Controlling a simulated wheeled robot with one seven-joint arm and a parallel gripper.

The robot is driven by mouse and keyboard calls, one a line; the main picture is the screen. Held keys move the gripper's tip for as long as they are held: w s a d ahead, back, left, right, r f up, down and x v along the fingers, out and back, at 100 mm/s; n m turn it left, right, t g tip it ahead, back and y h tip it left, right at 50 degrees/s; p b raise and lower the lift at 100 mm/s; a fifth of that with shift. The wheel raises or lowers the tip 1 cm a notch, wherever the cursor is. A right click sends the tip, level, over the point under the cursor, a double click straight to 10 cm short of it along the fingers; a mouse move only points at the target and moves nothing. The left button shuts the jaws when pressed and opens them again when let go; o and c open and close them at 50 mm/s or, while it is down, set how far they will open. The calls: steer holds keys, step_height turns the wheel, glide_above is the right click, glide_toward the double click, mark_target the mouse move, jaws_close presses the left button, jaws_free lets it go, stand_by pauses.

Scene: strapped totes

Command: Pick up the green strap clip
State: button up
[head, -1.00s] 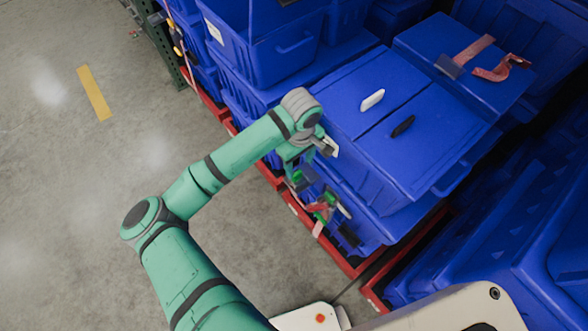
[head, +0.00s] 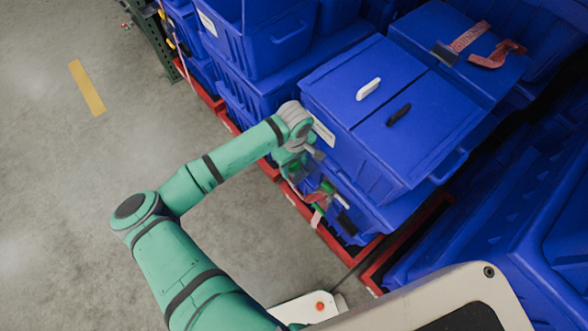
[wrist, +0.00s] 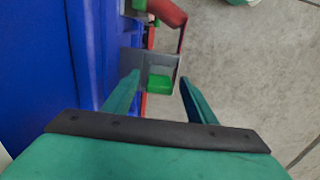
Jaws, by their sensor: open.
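The green strap clip (wrist: 158,84) shows in the wrist view as a small bright green block on a grey plate, with a red strap (wrist: 168,12) beyond it. My gripper (wrist: 159,78) is open, with one green finger on each side of the clip in the picture. I cannot tell whether the clip is at the depth of the fingertips. In the head view my gripper (head: 293,170) hangs beside the blue tote's side, partly hidden by my wrist. A green piece (head: 327,187) shows there near red straps; I cannot tell if it is the same clip.
A blue tote (head: 345,75) stands close to the right of my wrist, with a white handle (head: 368,89) and a black handle (head: 398,115) on its lid. Red pallet edges (head: 340,252) run below. Grey floor (head: 60,200) is clear at left.

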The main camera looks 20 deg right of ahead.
steer(key=shift+w, duration=0.1)
steer(key=c, duration=1.2)
steer(key=shift+c, duration=0.3)
steer(key=shift+r, duration=0.1)
